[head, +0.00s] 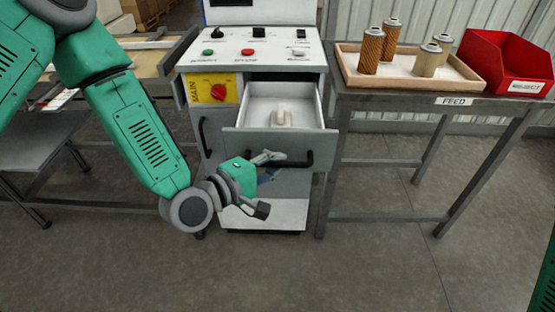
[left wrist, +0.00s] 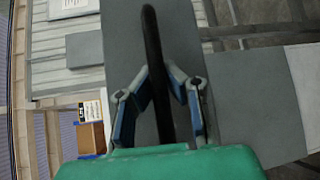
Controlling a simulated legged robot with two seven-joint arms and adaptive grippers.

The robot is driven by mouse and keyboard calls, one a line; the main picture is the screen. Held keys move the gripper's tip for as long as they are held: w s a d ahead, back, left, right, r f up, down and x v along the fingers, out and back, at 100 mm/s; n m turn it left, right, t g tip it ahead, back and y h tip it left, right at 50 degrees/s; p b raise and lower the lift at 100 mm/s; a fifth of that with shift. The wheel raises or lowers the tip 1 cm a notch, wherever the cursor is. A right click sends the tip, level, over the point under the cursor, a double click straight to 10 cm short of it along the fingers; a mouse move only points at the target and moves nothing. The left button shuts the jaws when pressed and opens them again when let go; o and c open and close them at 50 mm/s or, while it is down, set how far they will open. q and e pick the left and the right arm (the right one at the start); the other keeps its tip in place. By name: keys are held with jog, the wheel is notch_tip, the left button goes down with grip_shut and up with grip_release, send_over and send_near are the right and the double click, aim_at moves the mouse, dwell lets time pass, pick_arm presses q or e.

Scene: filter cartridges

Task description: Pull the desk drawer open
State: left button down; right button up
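The desk drawer (head: 232,143) stands pulled out of the grey cabinet, its inside showing from above with a pale, rounded object (head: 281,117) in it. Its black handle (head: 306,160) runs across the front. My left gripper (head: 272,166) is at the left part of this handle. In the left wrist view the dark handle bar (left wrist: 155,50) passes between the two fingers of my left gripper (left wrist: 157,71), whose tips close in on it from both sides. The exact contact is partly hidden. My right gripper is out of view.
The control panel (head: 262,48) tops the cabinet, and a second black handle (head: 204,138) is on its left door. At right, a table (head: 400,101) holds a wooden tray (head: 478,82) with several filter cartridges and a red bin (head: 497,62). The floor in front is clear.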

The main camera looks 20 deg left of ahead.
pick_arm(q)
jog(key=c, duration=1.6)
grip_release()
jog(key=shift+o, duration=0.2)
jog(key=shift+a, duration=0.1)
jog(key=f+v, duration=0.1)
jog(key=v, duration=0.6)
jog(key=shift+s+r, duration=0.2)
jog(key=shift+r, duration=0.2)
jog(key=shift+a, duration=0.15)
